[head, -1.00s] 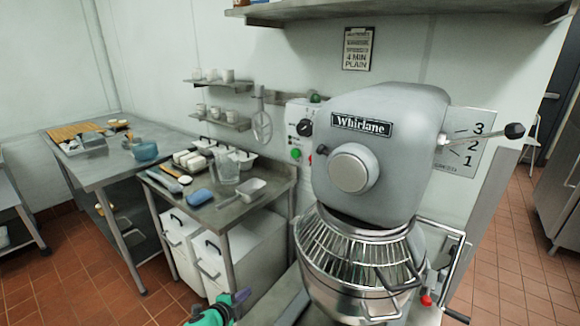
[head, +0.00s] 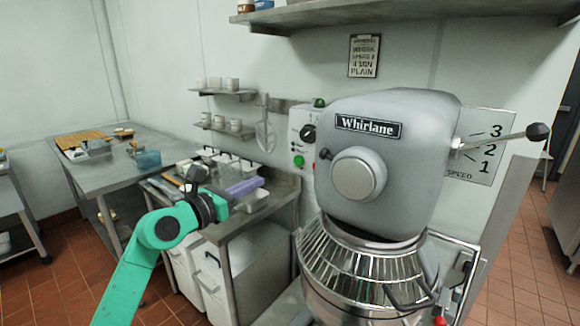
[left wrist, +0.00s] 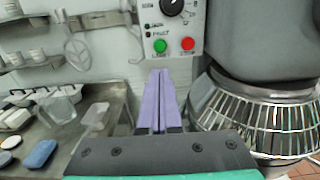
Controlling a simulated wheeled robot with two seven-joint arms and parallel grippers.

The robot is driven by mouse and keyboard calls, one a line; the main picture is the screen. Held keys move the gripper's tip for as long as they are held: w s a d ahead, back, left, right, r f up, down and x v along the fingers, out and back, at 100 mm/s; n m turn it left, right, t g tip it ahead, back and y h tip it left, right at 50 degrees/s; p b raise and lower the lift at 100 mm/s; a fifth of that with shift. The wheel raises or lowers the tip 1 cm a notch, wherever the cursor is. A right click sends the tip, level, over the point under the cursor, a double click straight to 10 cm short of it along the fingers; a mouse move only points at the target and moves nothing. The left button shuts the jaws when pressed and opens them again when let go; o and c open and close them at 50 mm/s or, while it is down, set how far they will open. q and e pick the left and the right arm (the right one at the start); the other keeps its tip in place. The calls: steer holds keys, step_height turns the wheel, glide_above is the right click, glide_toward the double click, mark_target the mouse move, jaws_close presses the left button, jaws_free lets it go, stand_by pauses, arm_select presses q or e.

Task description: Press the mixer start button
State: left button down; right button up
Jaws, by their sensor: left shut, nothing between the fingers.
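The mixer (head: 385,160) is a large grey machine labelled Whirlane, with a wire bowl guard (head: 365,255). A pale control box is on its left side, with a black dial (left wrist: 172,6), a round green button (left wrist: 132,47) and a round red button (left wrist: 188,44). The green button also shows in the head view (head: 299,161). My left gripper (head: 262,182) has purple fingers shut together with nothing between them. My right gripper is not in view.
A metal side table (head: 285,183) with tubs, a jug and a blue item (left wrist: 40,154) stands left of the mixer. Wall shelves (head: 225,92) with white cups hang above it. A speed lever (head: 500,140) sticks out right of the mixer.

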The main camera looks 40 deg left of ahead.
mark_target(297, 162)
arm_select(q)
steer(key=w+p, duration=0.5)
steer(key=w, duration=0.8)
steer(key=shift+w+a+r, duration=0.1)
steer(key=shift+w, duration=0.35)
